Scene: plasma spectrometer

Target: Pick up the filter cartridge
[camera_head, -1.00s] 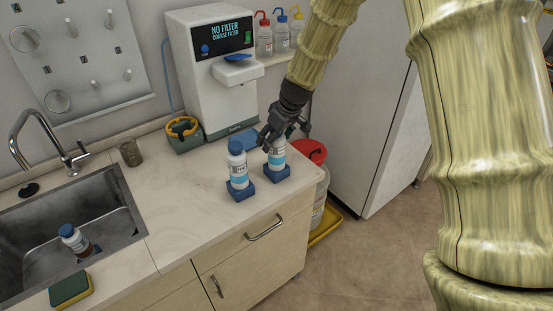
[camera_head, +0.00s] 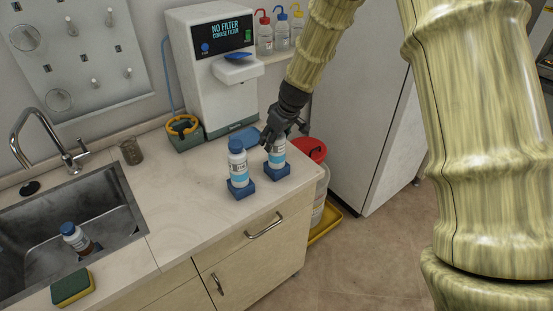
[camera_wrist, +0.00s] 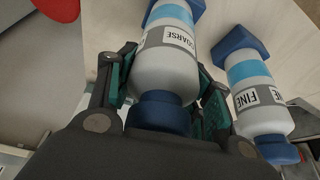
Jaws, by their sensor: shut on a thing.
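The filter cartridge labelled COARSE (camera_head: 279,158) is a white bottle with a light-blue band, upright in a blue square holder near the counter's right edge. In the wrist view the COARSE cartridge (camera_wrist: 167,68) lies between the green-lined fingers, its dark-blue cap towards the palm. My gripper (camera_head: 276,143) is shut on its upper part from above. A similar cartridge labelled FINE (camera_head: 238,165) stands in its own blue holder just to the left; it also shows in the wrist view (camera_wrist: 262,104), close beside one finger. My gripper hides the COARSE cap in the head view.
A white dispenser (camera_head: 221,93) reading NO FILTER, COARSE FILTER stands behind. A sink (camera_head: 110,227) with a bottle (camera_head: 76,237) in it and a sponge (camera_head: 71,287) are at left. A red-lidded bin (camera_head: 314,150) stands beyond the counter's right end. The front counter is clear.

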